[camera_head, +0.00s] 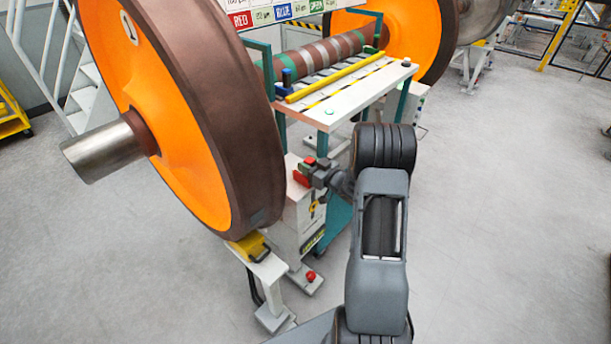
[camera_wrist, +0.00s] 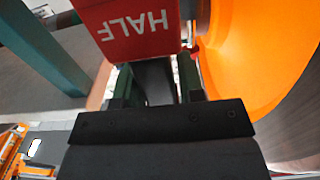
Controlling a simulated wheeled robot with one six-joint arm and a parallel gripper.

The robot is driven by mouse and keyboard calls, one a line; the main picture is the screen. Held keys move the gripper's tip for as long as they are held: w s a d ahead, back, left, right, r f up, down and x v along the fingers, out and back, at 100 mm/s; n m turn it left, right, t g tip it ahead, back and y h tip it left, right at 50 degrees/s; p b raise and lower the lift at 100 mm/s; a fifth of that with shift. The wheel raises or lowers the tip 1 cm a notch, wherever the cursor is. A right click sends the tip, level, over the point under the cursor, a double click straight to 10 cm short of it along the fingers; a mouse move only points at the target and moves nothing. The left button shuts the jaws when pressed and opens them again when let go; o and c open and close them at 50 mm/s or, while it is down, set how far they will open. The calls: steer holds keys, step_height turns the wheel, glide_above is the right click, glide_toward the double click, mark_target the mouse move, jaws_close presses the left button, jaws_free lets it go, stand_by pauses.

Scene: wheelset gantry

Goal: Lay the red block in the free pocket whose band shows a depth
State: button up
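The red block (camera_wrist: 128,25) shows large in the wrist view, with HALF in white letters upside down on its face. In the head view the red block (camera_head: 302,178) is small, beside a white pedestal. My gripper (camera_wrist: 156,85) appears closed around a dark stem below the block; the exact contact is hard to see. In the head view my gripper (camera_head: 322,174) is low, below the white table (camera_head: 327,117). The banded brown shaft (camera_head: 335,47) lies behind the table, with a slatted row in front of it. Individual pockets and band markings are too small to read.
A large orange-faced wheel (camera_head: 185,150) stands close left of my gripper. A yellow bar (camera_head: 335,80) and a blue piece (camera_head: 286,77) are on the table. A board (camera_head: 270,14) reads RED, BLUE, GREEN. The white pedestal (camera_head: 293,222) is near. Floor at right is clear.

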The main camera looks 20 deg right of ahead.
jaws_close()
steer(key=shift+r, duration=0.1)
stand_by(0.3)
